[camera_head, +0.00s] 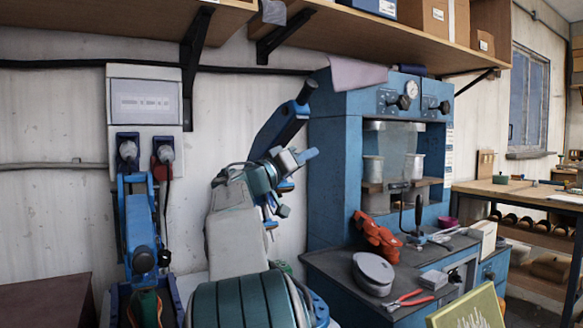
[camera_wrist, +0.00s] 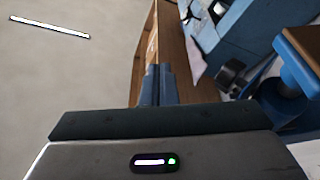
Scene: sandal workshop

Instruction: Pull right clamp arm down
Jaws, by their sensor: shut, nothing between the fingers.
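The right clamp arm (camera_head: 282,122) appears to be the dark blue lever with a black grip, raised and slanting up to the right in front of the wall. A second blue arm with a black knob (camera_head: 143,258), likely the left clamp arm, stands low at the left. My gripper (camera_head: 312,154) is beside the raised lever, to the right of its lower part, fingers pointing right. It is shut and empty. In the wrist view its closed fingers (camera_wrist: 155,84) point towards the shelf. Whether they touch the lever cannot be told. My arm hides the lever's base.
A blue press (camera_head: 333,150) with a gauge stands just right of my gripper. Its dark bench (camera_head: 345,270) holds an orange tool (camera_head: 377,237), a grey round container (camera_head: 373,272) and red pliers (camera_head: 410,299). A wooden shelf (camera_head: 350,30) hangs overhead.

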